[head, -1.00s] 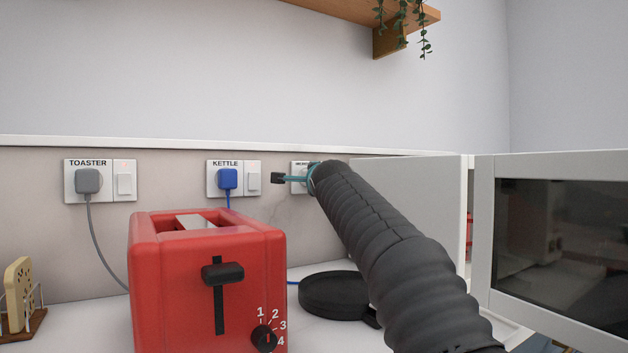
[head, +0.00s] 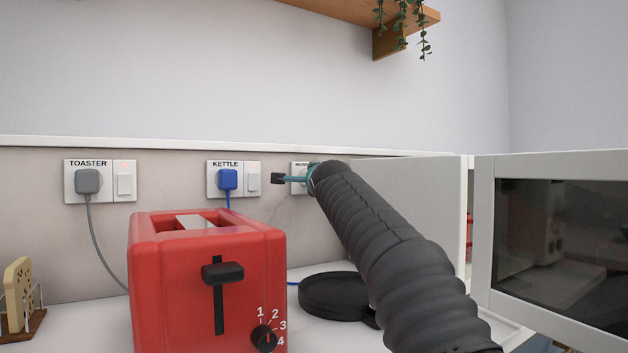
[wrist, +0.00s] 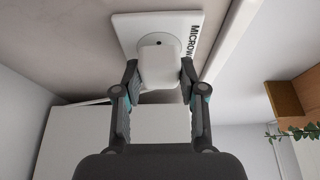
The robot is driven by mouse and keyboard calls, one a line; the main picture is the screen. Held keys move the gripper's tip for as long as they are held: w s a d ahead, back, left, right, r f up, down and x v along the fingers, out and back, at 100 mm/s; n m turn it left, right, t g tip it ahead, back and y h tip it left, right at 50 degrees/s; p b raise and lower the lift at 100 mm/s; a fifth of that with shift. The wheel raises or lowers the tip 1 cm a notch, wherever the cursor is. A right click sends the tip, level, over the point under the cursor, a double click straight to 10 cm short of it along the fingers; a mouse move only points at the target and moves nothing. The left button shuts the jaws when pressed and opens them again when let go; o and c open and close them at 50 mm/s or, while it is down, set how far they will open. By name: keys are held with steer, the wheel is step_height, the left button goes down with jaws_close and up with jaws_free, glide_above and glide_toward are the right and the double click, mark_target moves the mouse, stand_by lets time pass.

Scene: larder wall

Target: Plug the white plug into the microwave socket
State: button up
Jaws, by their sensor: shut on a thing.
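The white plug (wrist: 158,68) is between the fingers of my gripper (wrist: 158,82) in the wrist view, and the gripper is shut on it. The plug is right in front of the microwave socket plate (wrist: 125,30), overlapping its round recess. I cannot tell whether its pins are in the socket. In the head view my gripper (head: 292,179) is at the microwave socket (head: 300,166), mostly hidden behind my arm. The plug is hidden there.
A toaster socket (head: 100,166) with a grey plug and a kettle socket (head: 225,166) with a blue plug are to the left. A red toaster (head: 175,280) stands in front. A black round base (head: 335,293) lies on the counter. The microwave (head: 560,240) is at right.

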steer(key=shift+w+a, duration=0.25)
steer(key=shift+w, duration=0.15)
steer(key=o, duration=1.1)
steer(key=shift+o, duration=0.2)
steer(key=s+d, duration=0.2)
steer(key=s, duration=0.9)
steer(key=shift+s, duration=0.35)
steer(key=shift+d, duration=0.15)
